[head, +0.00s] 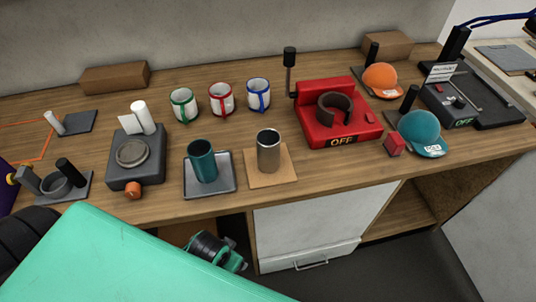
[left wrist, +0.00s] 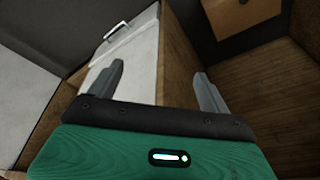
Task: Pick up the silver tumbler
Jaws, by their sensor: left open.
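The silver tumbler (head: 268,152) stands upright on a square tan board (head: 285,177) near the front edge of the table. A teal tumbler (head: 202,163) stands to its left on a grey square tray (head: 222,189). My left gripper (left wrist: 160,82) is open and empty in the left wrist view, its two grey fingers apart. It faces the white cabinet front and the floor area below the tabletop; no tumbler shows in that view. In the head view a green and black part of my arm shows below the table edge, left of the silver tumbler. My right gripper is not in view.
Three white mugs with green (head: 183,106), red (head: 221,99) and blue (head: 258,95) trim stand behind the tumblers. A red press (head: 340,115) marked OFF is to the right. A dark scale-like device (head: 137,165) is to the left. A white cabinet (head: 310,230) is below.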

